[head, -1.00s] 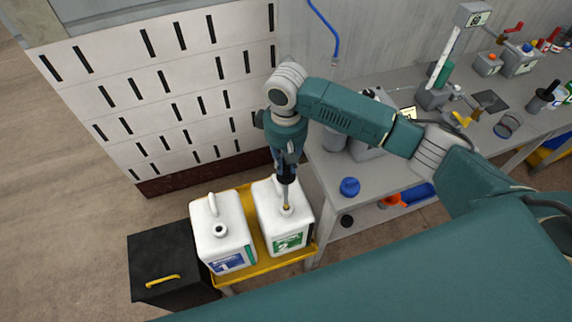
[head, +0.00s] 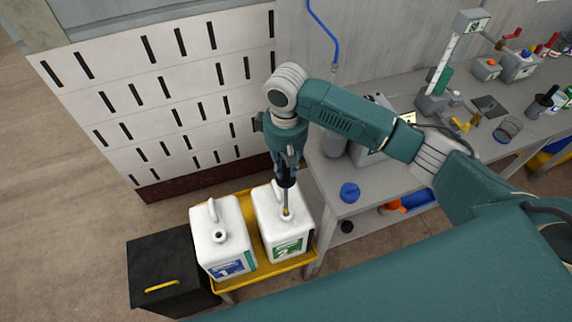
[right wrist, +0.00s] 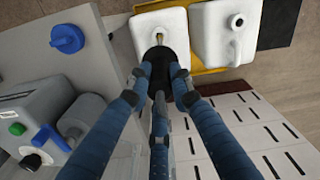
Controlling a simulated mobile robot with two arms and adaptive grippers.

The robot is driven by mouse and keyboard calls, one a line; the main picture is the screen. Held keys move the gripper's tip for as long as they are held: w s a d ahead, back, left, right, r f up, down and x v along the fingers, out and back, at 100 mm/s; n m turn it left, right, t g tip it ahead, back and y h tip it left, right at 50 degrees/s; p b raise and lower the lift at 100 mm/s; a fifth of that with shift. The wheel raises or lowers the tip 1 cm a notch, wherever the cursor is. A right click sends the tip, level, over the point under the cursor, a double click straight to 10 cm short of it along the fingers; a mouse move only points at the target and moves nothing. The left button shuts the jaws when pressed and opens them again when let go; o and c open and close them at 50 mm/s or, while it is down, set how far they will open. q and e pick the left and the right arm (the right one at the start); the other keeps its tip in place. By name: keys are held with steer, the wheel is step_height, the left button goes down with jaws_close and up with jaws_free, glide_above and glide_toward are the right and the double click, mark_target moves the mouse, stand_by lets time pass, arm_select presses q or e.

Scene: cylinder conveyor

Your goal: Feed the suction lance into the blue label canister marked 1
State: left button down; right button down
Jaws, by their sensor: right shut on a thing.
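The blue label canister marked 1 (head: 222,262) is white and stands upright at the left, its mouth (head: 219,236) open and empty. In the right wrist view, canister 1 (right wrist: 212,48) is at the upper right. A green label canister marked 2 (head: 272,208) stands beside it to the right. My right gripper (head: 286,180) is shut on the black top of the suction lance (head: 286,200). The lance is upright, its lower end at the mouth of canister 2; how far it reaches inside is hidden. The fingers also surround the lance top (right wrist: 160,64) in the right wrist view. My left gripper is not in view.
Both canisters stand on a yellow tray (head: 308,258). A black box with a yellow handle (head: 162,286) is left of it. A grey bench (head: 385,178) with a blue cap (head: 350,192) is close on the right. A slotted white wall (head: 150,95) stands behind.

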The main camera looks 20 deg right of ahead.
steer(key=shift+r, duration=0.15)
stand_by(0.3)
steer(key=shift+r, duration=1.95)
steer(key=shift+r, duration=0.15)
steer(key=shift+r, duration=1.8)
